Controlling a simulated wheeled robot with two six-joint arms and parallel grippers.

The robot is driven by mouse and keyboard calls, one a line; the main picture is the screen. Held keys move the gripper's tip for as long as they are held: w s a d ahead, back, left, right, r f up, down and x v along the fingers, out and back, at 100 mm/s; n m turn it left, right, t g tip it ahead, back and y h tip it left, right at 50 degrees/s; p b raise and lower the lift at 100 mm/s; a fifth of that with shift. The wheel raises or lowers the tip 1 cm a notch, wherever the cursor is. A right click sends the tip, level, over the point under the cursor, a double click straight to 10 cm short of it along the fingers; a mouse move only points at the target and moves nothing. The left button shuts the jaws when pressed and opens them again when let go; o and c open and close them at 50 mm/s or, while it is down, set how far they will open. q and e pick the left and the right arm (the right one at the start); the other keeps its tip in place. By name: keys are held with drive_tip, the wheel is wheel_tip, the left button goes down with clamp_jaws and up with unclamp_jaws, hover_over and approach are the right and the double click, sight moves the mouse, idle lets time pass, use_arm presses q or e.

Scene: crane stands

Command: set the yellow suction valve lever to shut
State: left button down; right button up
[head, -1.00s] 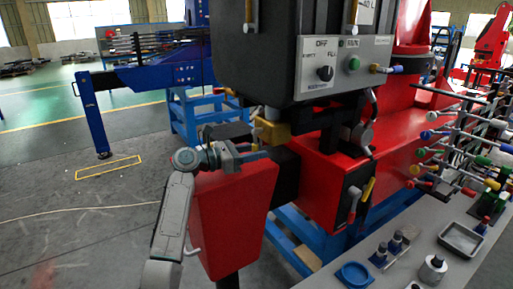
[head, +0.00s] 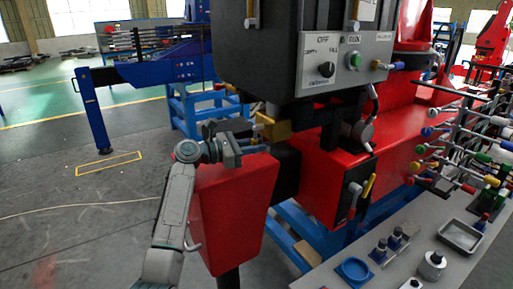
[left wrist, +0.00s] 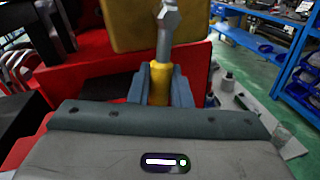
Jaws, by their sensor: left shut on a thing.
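The yellow suction valve lever (left wrist: 159,86) shows in the left wrist view as a yellow grip on a metal shaft, standing upright in that picture. My left gripper (left wrist: 160,88) is shut on that grip, with a blue-grey finger on each side. A yellow block (left wrist: 150,25), apparently the valve body, fills the top of that view behind the shaft. In the head view the yellow block (head: 278,128) sits under the dark control cabinet, and my left gripper (head: 262,147) is just below and left of it. The lever grip is mostly hidden there by the fingers. My right gripper is not visible.
The dark control cabinet (head: 285,50) hangs close above the gripper. A red tank (head: 232,205) stands just below it. A grey bench (head: 400,262) with small parts and a rack of coloured-tip rods (head: 460,140) are at right. Open floor lies at left.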

use_arm(q)
drive_tip(key=shift+w+a+r+m, duration=0.15)
drive_tip(key=shift+w+a+m, duration=0.2)
drive_tip(key=shift+m, duration=0.45)
drive_tip(key=shift+w+y, duration=0.1)
drive_tip(key=shift+y, duration=0.2)
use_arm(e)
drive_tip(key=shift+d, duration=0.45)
use_arm(q)
drive_tip(key=c, duration=1.4)
unclamp_jaws()
